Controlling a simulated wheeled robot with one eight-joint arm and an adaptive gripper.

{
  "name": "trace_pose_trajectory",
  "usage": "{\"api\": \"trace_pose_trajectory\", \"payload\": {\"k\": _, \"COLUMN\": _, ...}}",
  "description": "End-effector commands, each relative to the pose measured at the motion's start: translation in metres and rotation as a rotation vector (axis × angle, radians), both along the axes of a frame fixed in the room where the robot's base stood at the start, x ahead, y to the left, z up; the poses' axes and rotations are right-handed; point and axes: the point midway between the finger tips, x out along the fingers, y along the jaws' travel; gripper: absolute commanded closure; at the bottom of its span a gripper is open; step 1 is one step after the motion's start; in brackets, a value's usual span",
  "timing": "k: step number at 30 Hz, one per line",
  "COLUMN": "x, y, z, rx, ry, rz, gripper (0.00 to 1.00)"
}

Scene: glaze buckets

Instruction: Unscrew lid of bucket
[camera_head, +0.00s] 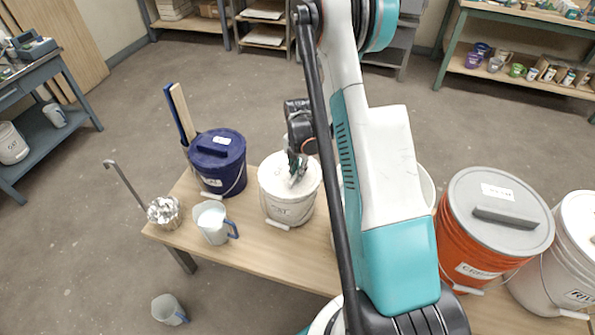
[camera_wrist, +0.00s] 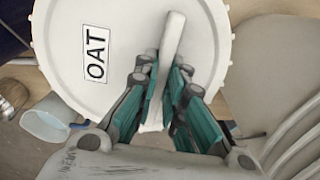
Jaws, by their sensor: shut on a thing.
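The white bucket (camera_head: 287,207) stands upright on the wooden table, near its middle. Its white lid (camera_head: 272,170) sits on top; in the wrist view the lid (camera_wrist: 100,22) fills the upper picture and bears an "OAT" label (camera_wrist: 95,54). A raised bar handle (camera_wrist: 172,36) crosses the lid. My gripper (camera_wrist: 168,72) reaches down from above with its teal-padded fingers shut on either side of this handle. In the head view my gripper (camera_head: 298,166) is over the lid, and part of the lid is hidden by it. No gap between lid and bucket shows.
A orange bucket (camera_head: 478,238) and another white bucket (camera_head: 570,265) stand right. A partly hidden pale bucket is behind my arm.

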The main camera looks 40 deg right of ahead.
Motion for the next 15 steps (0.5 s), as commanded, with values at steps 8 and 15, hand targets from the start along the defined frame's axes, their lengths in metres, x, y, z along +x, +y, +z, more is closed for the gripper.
{"api": "trace_pose_trajectory", "payload": {"k": 8, "x": -0.0002, "y": 0.0001, "z": -0.0006, "rx": 0.0, "ry": 0.0, "rz": -0.002, "gripper": 0.66}}
{"api": "trace_pose_trajectory", "payload": {"k": 15, "x": -0.0001, "y": 0.0002, "z": -0.0005, "rx": 0.0, "ry": 0.0, "rz": -0.003, "gripper": 0.66}}
